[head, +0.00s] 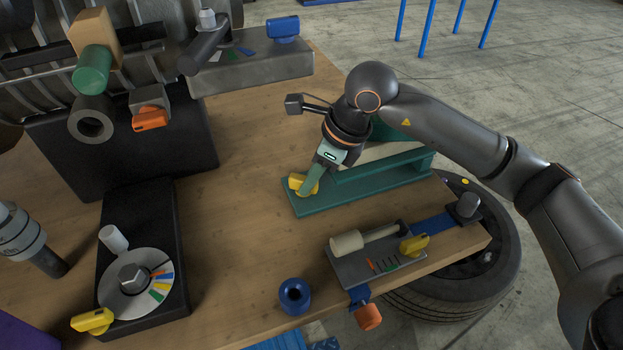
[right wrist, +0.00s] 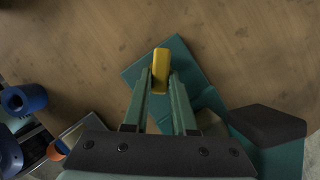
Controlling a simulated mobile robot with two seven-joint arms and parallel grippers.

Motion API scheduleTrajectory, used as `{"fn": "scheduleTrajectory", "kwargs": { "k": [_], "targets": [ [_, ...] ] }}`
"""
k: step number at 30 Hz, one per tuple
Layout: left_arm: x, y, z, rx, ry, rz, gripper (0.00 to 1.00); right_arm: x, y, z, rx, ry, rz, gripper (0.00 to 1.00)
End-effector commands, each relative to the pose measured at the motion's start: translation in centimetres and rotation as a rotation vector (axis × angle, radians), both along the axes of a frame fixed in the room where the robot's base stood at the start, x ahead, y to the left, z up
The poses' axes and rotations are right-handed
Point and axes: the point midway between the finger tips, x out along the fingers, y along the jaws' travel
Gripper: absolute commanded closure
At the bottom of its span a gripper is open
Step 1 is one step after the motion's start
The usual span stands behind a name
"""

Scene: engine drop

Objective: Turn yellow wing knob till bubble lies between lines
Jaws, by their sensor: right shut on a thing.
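The yellow wing knob (head: 298,185) sits at the near left end of a teal base (head: 310,207) on the wooden bench. My right gripper (head: 310,185) reaches down from the right and is shut on this knob. In the right wrist view, the knob (right wrist: 161,62) lies between the two green fingertips (right wrist: 160,80) and sticks out beyond them. A pale top part (head: 375,152) of the teal fixture shows behind the gripper. The wrist and fingers cover part of the fixture; I see no bubble or lines. My left gripper is not in view.
Other yellow knobs are on a dial block (head: 92,320) and a grey plate (head: 414,246). A blue ring (head: 294,295) stands near the front edge. A grey block (head: 255,72) stands at the back. The bench (head: 240,150) left of the teal base is clear.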

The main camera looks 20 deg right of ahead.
Motion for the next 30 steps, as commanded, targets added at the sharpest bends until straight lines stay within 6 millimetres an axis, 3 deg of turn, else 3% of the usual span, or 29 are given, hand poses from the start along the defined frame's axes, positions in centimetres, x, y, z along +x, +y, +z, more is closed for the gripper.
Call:
{"fn": "scheduleTrajectory", "kwargs": {
  "k": [6, 15, 30],
  "targets": [
    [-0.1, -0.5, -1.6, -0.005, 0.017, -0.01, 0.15, -0.2, 0.2, -0.2, 0.0, -0.005, -0.177, 1.0],
    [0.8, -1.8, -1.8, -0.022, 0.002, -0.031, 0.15, -0.4, 0.5, -0.1, 0.0, -0.003, -0.388, 1.0],
    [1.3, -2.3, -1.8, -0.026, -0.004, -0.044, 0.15, -0.4, 0.6, 0.1, -0.001, 0.0, -0.523, 1.0]
  ]
}}
